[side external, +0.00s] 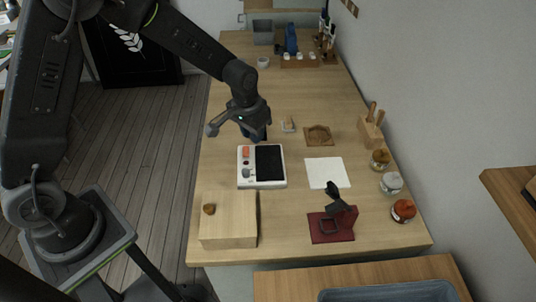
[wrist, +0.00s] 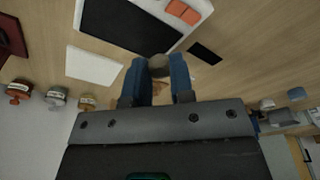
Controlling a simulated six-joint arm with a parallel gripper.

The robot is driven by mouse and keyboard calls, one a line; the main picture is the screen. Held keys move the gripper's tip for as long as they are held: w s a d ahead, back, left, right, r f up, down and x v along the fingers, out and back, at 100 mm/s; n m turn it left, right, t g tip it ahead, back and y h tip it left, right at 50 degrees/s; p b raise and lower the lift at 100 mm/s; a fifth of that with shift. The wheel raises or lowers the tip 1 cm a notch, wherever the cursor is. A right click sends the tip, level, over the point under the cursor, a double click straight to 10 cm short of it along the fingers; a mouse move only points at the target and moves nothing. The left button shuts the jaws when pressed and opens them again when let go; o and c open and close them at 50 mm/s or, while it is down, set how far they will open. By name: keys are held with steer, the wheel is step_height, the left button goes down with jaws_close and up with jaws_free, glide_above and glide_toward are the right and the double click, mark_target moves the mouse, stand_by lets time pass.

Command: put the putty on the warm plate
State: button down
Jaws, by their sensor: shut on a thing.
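My gripper (side external: 257,134) is above the table, just behind the warm plate in the side view. In the wrist view, the blue fingers of my gripper (wrist: 158,72) are shut on a small grey-brown lump, the putty (wrist: 158,65). The putty is hidden in the side view. The warm plate (side external: 247,180) is a white device with a black panel and an orange button on its left part. It also shows at the top of the wrist view (wrist: 128,24). The putty is held apart from the black panel.
A white sheet (side external: 327,172) lies right of the warm plate. A wooden block (side external: 228,232) and a dark red stand (side external: 333,230) are in front. Jars (side external: 391,183) line the right edge. A wooden tray (side external: 318,135) and a tool block (side external: 371,132) stand behind the sheet.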

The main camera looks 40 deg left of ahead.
mark_target(269, 161)
steer(key=d+f, duration=0.1)
steer(key=w+d, duration=0.1)
steer(key=d+f, duration=0.1)
steer(key=d, duration=0.1)
steer(key=shift+w+f, duration=0.15)
steer(key=shift+f, duration=2.1)
steer(key=shift+f, duration=0.1)
steer(key=c, duration=1)
jaws_free()
